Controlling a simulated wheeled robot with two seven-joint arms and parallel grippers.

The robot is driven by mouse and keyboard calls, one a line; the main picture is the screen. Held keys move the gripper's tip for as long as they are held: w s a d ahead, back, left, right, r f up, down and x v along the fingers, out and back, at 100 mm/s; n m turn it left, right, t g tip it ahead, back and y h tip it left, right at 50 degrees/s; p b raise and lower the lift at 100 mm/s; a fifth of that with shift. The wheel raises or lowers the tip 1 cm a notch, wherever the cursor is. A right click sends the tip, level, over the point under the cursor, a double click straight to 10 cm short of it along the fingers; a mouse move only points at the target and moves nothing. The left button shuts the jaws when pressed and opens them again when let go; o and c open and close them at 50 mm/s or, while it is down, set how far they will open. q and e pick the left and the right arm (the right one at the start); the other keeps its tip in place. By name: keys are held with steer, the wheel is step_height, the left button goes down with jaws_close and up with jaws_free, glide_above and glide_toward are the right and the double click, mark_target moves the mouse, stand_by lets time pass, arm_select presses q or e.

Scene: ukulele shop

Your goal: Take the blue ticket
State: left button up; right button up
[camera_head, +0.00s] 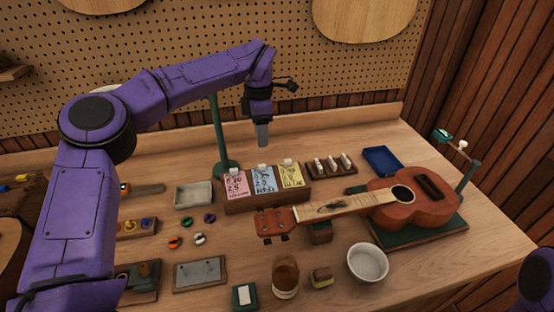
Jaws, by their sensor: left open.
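The blue ticket (263,181) stands in a brown wooden holder (266,201), between a pink ticket (236,183) on its left and a yellow ticket (290,174) on its right. Each ticket has dark writing and a pale tab at its top. My left gripper (263,142) is above and behind the blue ticket, pointing down, apart from it and empty. Its two fingers overlap in this view. Only a purple part of my right arm shows at the lower right edge; my right gripper is out of view.
A ukulele (396,205) lies on a green stand to the right, its headstock close to the ticket holder. A green post (218,135) rises behind the holder. A grey tray (193,195), white bowl (367,262), jar (285,277) and blue tray (382,160) stand around.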

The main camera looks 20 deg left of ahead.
mark_target(263, 165)
arm_select(q)
steer(key=s+f, duration=0.1)
steer(key=f+p, duration=0.1)
steer(key=f, duration=0.1)
steer(key=s+f, duration=0.1)
steer(key=shift+s+f+p, duration=0.35)
steer(key=shift+p, duration=0.05)
steer(key=f, duration=0.1)
steer(key=w+f+p, duration=0.1)
steer(key=f, duration=0.1)
steer(key=w+f, duration=0.1)
steer(key=f, duration=0.1)
steer(key=shift+w+d+f, duration=0.15)
steer(key=shift+w+d, duration=0.05)
steer(key=shift+d, duration=0.15)
steer(key=shift+f, duration=0.15)
steer(key=shift+s+a+r, duration=0.1)
steer(key=shift+s+r, duration=0.15)
steer(key=shift+s, duration=0.2)
steer(key=shift+c, duration=0.6)
steer(key=c, duration=0.6)
steer(key=shift+w, duration=0.1)
jaws_close()
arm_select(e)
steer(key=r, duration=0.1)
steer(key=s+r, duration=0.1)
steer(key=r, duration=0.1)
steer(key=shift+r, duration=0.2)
